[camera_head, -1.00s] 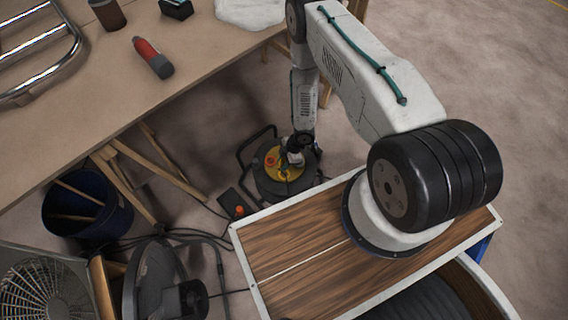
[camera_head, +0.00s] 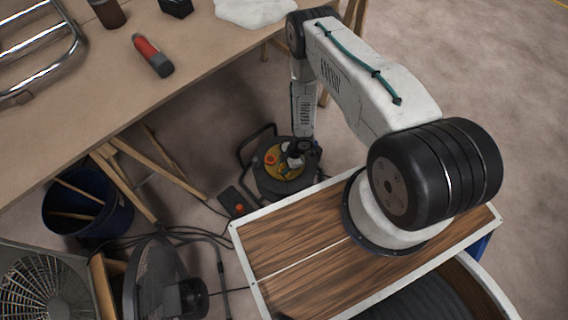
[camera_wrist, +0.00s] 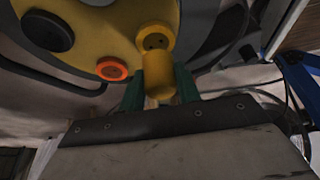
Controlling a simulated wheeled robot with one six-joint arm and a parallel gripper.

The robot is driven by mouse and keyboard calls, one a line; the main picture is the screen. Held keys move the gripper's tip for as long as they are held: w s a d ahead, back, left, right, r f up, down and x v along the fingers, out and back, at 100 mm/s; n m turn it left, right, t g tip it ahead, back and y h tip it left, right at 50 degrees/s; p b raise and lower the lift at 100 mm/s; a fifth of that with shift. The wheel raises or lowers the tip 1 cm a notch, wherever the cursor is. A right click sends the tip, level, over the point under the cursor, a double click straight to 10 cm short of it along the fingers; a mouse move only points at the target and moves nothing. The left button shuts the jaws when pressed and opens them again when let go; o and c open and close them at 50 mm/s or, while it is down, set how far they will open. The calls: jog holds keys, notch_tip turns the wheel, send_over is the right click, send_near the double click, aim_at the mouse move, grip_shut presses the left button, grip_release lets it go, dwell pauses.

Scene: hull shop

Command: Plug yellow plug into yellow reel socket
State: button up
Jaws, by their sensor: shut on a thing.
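The cable reel (camera_head: 265,183) stands on the floor beside the workbench, with a yellow face (camera_wrist: 105,30). In the wrist view the yellow reel socket (camera_wrist: 155,38) shows at the top, with small dark holes in its face. My gripper (camera_wrist: 159,90) has green fingers shut on the yellow plug (camera_wrist: 158,80). The plug overlaps the lower edge of the socket in this view; I cannot tell whether they touch. In the head view my gripper (camera_head: 296,156) is over the reel face, and the plug is too small there to make out.
An orange ring (camera_wrist: 112,70) and a black round cap (camera_wrist: 46,31) are on the reel face. A black box with an orange button (camera_head: 238,205) lies beside the reel. The workbench (camera_head: 100,130), a blue bucket (camera_head: 110,222), a fan (camera_head: 150,280) and loose cables are nearby.

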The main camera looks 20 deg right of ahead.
jog(key=shift+f, duration=0.9)
jog(key=shift+f, duration=0.55)
dwell(1.5)
jog(key=o, duration=1)
jog(key=v, duration=0.7)
jog(key=shift+d+r, duration=0.2)
jog(key=shift+r, duration=0.15)
